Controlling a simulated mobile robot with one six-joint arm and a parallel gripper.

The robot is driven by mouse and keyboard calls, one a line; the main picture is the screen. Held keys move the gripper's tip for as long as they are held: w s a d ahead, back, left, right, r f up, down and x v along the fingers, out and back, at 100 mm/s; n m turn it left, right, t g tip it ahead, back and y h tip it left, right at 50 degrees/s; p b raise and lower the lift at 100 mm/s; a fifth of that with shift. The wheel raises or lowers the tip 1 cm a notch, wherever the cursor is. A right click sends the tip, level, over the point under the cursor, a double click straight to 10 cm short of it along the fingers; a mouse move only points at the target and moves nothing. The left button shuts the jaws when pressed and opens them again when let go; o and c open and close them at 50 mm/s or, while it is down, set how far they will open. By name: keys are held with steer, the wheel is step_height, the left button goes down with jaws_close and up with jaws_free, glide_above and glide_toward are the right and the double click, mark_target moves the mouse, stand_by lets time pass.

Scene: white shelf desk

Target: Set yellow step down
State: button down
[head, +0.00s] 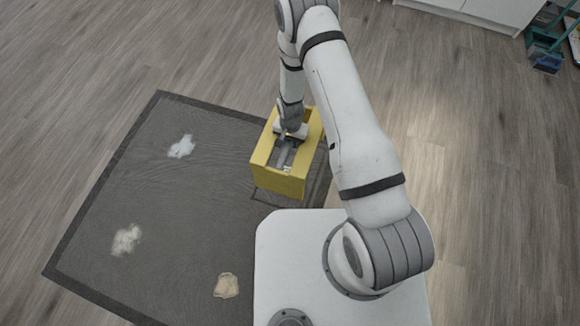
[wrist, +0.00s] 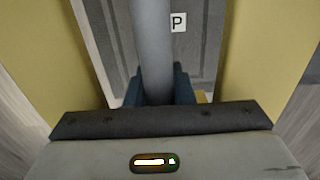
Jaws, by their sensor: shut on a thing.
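The yellow step (head: 278,182) is a box-like piece with an open top, upright near the right edge of the dark mat. My gripper (head: 289,140) reaches down into its top from above and is shut on a grey bar of the step. The wrist view shows this bar (wrist: 153,45) between my gripper's fingers (wrist: 155,88), with yellow walls on both sides. A white label with a P (wrist: 177,22) shows through the opening. I cannot tell whether the step's underside touches the mat; its base is partly hidden.
The dark grey mat (head: 150,200) has pale patches (head: 126,240) and clear room left of the step. A thin dark outline (head: 322,190) shows beside the step. Wood floor surrounds the mat. A white cabinet (head: 480,10) and teal-blue items (head: 545,48) stand at the top right.

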step_height(320, 180, down, 10)
steer(key=b, duration=0.3)
steer(key=shift+b, duration=0.3)
steer(key=shift+f, duration=0.2)
steer(key=c, duration=1.3)
jaws_free()
steer(key=shift+s, duration=0.1)
steer(key=shift+o, duration=0.2)
steer(key=shift+r, duration=0.1)
